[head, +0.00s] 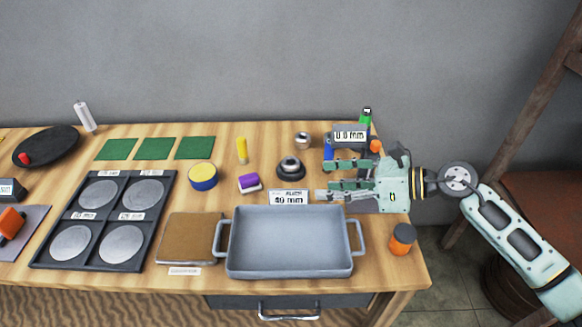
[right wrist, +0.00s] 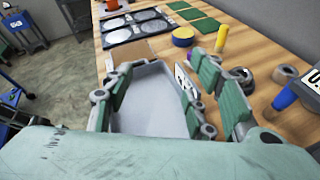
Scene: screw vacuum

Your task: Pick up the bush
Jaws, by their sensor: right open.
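No thing is marked as the bush. A small silver metal ring-like piece (head: 303,140) stands at the back of the wooden table and may be it, but I cannot tell. A silver rounded piece on a dark round base (head: 291,167) sits in front of it. My right gripper (head: 322,180) reaches in from the right, open and empty, its fingers pointing left just right of the dark base. In the right wrist view the open fingers (right wrist: 160,65) show above the grey tray (right wrist: 152,108). My left gripper is not in view.
The grey tray (head: 290,210) with two handles stands at the front, beside a brown board (head: 188,240). A display reading 0.0 mm (head: 349,135) stands behind my gripper, near blue, green and orange-topped items.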

